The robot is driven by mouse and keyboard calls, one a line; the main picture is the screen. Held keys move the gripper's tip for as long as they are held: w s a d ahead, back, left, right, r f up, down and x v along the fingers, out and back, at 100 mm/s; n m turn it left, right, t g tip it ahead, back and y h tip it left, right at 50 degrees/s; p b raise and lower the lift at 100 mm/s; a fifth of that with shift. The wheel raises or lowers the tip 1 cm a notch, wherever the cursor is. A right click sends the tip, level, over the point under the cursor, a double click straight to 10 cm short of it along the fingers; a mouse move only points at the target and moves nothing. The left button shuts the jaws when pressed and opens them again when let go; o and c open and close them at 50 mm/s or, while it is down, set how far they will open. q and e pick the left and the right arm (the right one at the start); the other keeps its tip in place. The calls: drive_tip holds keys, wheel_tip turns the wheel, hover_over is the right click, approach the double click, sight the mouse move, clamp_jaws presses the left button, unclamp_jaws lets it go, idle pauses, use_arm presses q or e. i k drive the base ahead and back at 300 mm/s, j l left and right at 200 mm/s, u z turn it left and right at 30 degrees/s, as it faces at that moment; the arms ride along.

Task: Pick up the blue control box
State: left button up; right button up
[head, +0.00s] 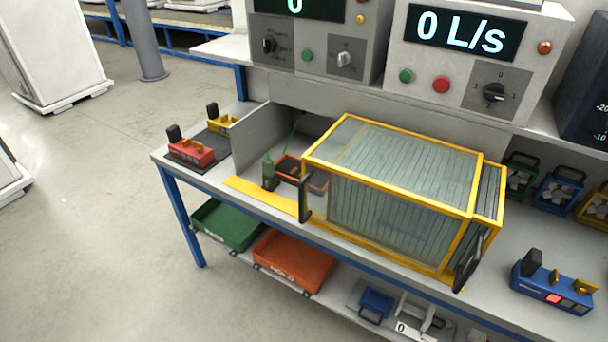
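The blue control box (553,291) sits on the right part of the workbench top, near its front edge. It has a black upright part at its left end, yellow parts on top, and a lit red button on its front. Nothing touches it from above. Neither of my grippers shows in the head view.
A yellow-framed glass enclosure (400,190) with black handles stands left of the box on the workbench (490,308). Red (191,152) and yellow (222,124) control boxes sit at the left end. Display panels (465,60) stand behind. Green (228,224) and orange (292,262) trays lie below.

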sight(528, 277)
drive_tip(key=z, duration=1.75)
